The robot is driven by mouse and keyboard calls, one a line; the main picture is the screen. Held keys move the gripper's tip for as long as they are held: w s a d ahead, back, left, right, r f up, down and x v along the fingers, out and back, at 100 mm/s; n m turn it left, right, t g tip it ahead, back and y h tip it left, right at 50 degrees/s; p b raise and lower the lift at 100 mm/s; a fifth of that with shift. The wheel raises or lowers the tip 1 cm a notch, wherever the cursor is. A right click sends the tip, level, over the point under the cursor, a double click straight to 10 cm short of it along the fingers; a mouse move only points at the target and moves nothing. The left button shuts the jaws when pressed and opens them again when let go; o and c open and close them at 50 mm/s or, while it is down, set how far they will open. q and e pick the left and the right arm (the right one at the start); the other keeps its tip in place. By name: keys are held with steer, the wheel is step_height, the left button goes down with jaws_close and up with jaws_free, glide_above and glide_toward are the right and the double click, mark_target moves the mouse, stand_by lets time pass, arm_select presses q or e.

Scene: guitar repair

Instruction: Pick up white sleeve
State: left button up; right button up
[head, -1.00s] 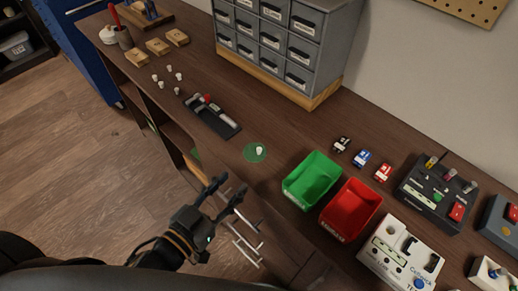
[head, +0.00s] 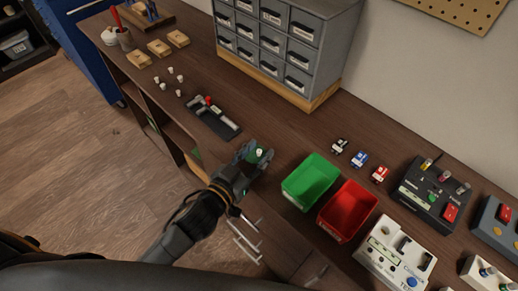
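The gripper hides most of the mat. Several similar small white pieces (head: 170,81) stand farther left on the bench. My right gripper is not in view.
A green bin (head: 311,181) and a red bin (head: 347,210) stand just right of my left gripper. A black tool holder (head: 214,119) lies to its left. A grey drawer cabinet (head: 283,45) stands behind. White (head: 395,255) and black (head: 434,194) devices are at the right.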

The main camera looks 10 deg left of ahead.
arm_select(q)
steer(key=shift+w+d+f, duration=0.1)
steer(key=shift+w+d, duration=0.15)
steer(key=shift+w, duration=0.25)
steer(key=c, duration=0.8)
